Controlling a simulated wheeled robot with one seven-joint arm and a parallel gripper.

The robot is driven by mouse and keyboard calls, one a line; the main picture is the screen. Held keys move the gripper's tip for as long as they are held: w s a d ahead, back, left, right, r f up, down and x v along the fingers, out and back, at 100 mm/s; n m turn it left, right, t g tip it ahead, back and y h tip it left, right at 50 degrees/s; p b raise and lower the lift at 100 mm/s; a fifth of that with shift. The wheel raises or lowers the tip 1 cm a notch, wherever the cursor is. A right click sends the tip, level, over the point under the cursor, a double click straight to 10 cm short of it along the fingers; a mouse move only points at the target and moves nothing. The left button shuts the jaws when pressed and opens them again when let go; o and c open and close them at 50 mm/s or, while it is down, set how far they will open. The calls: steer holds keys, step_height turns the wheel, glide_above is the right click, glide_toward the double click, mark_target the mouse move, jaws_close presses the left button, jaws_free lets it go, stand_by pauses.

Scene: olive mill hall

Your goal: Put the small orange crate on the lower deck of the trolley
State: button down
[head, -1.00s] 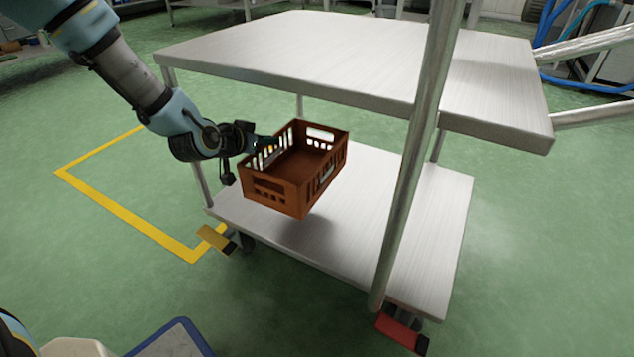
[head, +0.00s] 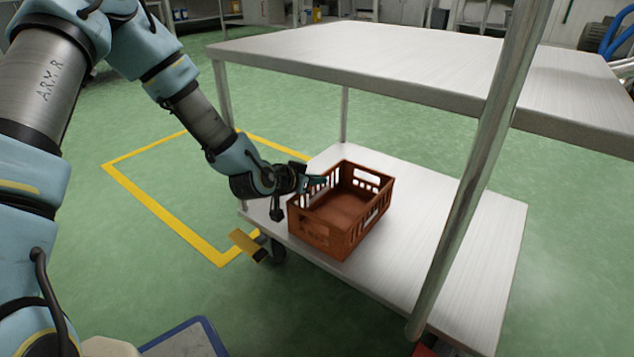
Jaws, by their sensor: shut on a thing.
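The small orange crate (head: 322,238) is at the left part of the trolley's lower deck (head: 440,240), upright and empty inside. It looks very close to the deck or on it; I cannot tell whether its whole base touches. My gripper (head: 318,181) is shut on the crate's left wall near the rim, with the arm reaching in from the left. The fingertips are partly hidden at the wall. The trolley's upper deck (head: 390,65) is bare and lies above and behind the crate.
A trolley post (head: 480,170) stands to the right of the crate. The lower deck is clear to the right and behind the crate. A yellow floor marking (head: 165,210) lies left of the trolley, and a yellow caster pedal (head: 247,245) sits at its near left corner.

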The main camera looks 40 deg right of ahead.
steer(key=c, duration=1)
jaws_free()
steer(key=shift+a+r, duration=0.1)
steer(key=shift+a, duration=0.05)
